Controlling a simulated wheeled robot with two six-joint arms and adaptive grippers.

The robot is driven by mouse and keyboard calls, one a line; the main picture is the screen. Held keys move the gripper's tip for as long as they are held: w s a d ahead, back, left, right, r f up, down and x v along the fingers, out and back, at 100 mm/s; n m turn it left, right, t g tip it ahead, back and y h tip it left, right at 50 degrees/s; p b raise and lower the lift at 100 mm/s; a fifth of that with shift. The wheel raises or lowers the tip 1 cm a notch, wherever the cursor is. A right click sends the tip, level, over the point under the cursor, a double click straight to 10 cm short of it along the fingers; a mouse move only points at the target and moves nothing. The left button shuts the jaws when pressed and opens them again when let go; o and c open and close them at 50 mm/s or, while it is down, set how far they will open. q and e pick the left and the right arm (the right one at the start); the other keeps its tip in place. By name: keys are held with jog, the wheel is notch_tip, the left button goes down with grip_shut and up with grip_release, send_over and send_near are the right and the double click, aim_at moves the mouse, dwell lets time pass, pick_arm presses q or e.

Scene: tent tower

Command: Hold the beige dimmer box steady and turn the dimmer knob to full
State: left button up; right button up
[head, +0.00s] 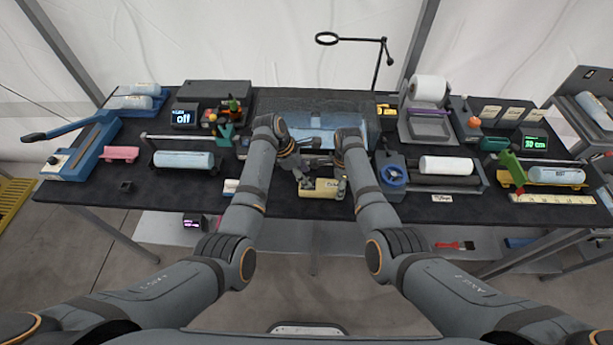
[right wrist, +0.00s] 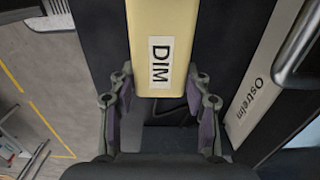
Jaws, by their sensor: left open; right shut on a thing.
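The beige dimmer box (head: 322,189) lies near the front edge of the dark table, between my two grippers. In the right wrist view, the box (right wrist: 162,25) carries a white label reading DIM. My right gripper (head: 342,186) is shut on the right end of the box; its fingers (right wrist: 160,75) stand on both sides of the labelled end in the right wrist view. My left gripper (head: 305,181) is open at the left end of the box. The dimmer knob cannot be made out; the left gripper covers that end.
A blue-grey roll on a holder (head: 184,160) lies to the left. A blue-grey panel (head: 312,138) is behind my grippers. The table's front edge is close.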

pick_arm(q)
jog(key=shift+x, duration=0.9)
grip_shut()
jog(key=shift+m, duration=0.3)
jog(key=m+g, duration=0.1)
jog(key=m, duration=0.2)
jog(key=shift+w+g, duration=0.15)
jog(key=shift+g, duration=0.15)
jog(key=shift+w+m+g+y, duration=0.1)
jog(key=shift+m+g+y, duration=0.35)
jog(key=shift+m, duration=1.55)
jog(key=shift+g, duration=0.25)
